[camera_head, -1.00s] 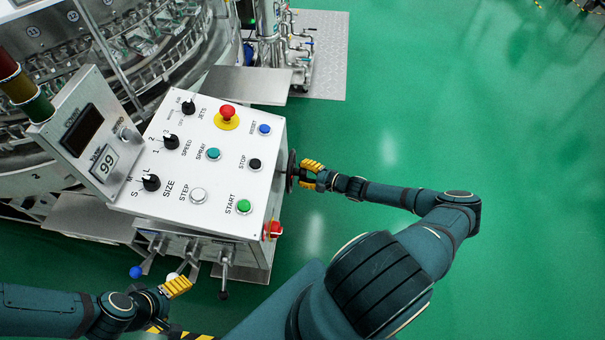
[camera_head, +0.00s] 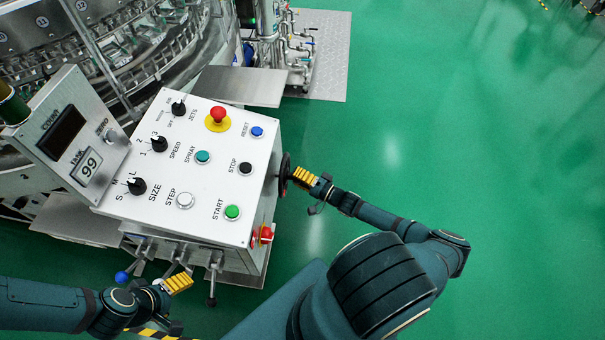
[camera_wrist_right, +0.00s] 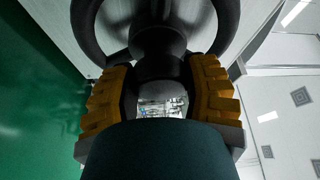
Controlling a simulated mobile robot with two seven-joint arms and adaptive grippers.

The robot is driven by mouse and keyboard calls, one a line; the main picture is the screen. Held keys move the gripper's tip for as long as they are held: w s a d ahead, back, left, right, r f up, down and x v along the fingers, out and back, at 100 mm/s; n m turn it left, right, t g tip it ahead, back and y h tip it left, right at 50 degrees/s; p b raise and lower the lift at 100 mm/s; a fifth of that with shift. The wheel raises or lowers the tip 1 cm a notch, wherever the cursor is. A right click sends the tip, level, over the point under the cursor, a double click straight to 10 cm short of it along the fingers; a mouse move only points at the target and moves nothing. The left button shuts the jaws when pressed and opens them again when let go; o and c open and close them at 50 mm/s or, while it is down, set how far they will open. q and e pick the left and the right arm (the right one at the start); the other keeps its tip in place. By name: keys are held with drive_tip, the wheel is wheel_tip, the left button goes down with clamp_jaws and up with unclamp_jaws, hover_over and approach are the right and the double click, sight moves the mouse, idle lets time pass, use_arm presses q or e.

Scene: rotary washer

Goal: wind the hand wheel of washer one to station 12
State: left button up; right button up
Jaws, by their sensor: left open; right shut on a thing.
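The hand wheel (camera_head: 284,174) is a dark wheel on the right side of the control box (camera_head: 262,200), seen nearly edge-on in the head view. My right gripper (camera_head: 299,177) is at the wheel. In the right wrist view the yellow finger pads of my right gripper (camera_wrist_right: 160,95) are on either side of the dark hub of the hand wheel (camera_wrist_right: 158,45), with the rim curving above. My left gripper (camera_head: 172,287) is open at the lower left, close to the levers under the box. No station number is readable at the wheel.
The panel carries a red emergency button (camera_head: 218,116), several knobs and push buttons, and a display box (camera_head: 72,130) reading 99. Levers (camera_head: 213,280) stick out below the front. The rotary washer (camera_head: 120,40) stands behind. Green floor (camera_head: 470,130) is open at right.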

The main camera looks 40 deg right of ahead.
idle(0.4)
drive_tip(key=o, duration=1.3)
drive_tip(key=v, duration=1.2)
drive_tip(key=shift+f, duration=0.1)
